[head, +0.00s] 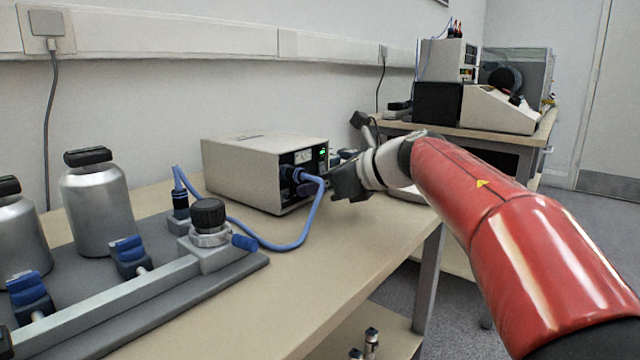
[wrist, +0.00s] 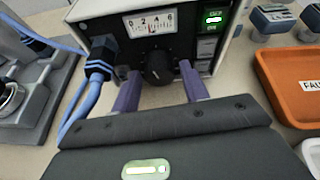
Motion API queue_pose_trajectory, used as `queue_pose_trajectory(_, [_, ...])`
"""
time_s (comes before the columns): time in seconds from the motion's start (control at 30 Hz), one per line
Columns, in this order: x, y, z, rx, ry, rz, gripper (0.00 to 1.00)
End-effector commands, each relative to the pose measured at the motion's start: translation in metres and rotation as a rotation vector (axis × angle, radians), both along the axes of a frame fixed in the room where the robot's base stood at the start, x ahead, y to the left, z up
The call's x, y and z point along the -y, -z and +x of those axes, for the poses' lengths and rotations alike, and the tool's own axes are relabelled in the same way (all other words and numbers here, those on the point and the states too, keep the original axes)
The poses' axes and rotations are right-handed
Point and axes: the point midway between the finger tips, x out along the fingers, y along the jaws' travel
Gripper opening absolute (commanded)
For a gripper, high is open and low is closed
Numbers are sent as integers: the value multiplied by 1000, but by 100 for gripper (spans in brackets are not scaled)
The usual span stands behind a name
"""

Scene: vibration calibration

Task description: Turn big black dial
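The big black dial (wrist: 157,67) is on the front panel of a beige box-shaped instrument (head: 240,165), below a white meter scale (wrist: 150,22). In the wrist view, the two purple fingers of my gripper (wrist: 160,82) are spread apart, one on each side of the dial and a little below it. I cannot tell whether they touch the panel. In the head view, my gripper (head: 345,182) is in front of the instrument's panel, and the dial is hidden behind it. A green lit display (head: 323,152) shows on the panel.
A blue cable (head: 300,232) plugs into the panel left of the dial. An orange tray (wrist: 292,85) lies to the right in the wrist view. A grey rig (head: 190,290) with a black knob (head: 208,213) and silver bottles (head: 98,205) occupies the left of the bench.

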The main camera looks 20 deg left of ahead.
Motion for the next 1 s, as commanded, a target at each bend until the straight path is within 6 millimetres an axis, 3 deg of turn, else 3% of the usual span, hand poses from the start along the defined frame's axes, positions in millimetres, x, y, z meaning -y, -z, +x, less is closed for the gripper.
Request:
queue_pose_trajectory(0.03, [0, 0, 0, 0, 0, 0, 38])
queue_pose_trajectory(0.27, [0, 0, 0, 0, 0, 0, 10])
queue_pose_trajectory(0.7, [2, -3, 2, -230, 2, 80, 10])
queue_pose_trajectory(1.0, [1, 1, 2, -259, 0, 92, 10])
